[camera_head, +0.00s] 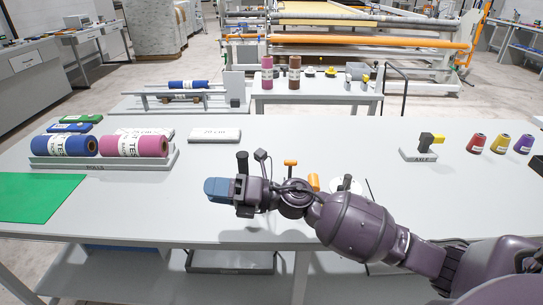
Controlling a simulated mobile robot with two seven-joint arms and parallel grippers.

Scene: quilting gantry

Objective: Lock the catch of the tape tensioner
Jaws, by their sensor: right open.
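My right gripper (217,190), with blue fingertips, is over the front middle of the grey table, pointing left. It is open, and I see nothing between its fingers. My left gripper is not in view.
A rolls tray (105,163) with blue and pink rolls stands at the left, near a green mat (38,197). A white packet (214,135) lies behind my gripper. The axle stand (418,155) and several thread cones (500,143) are at the right. The table's back middle is clear.

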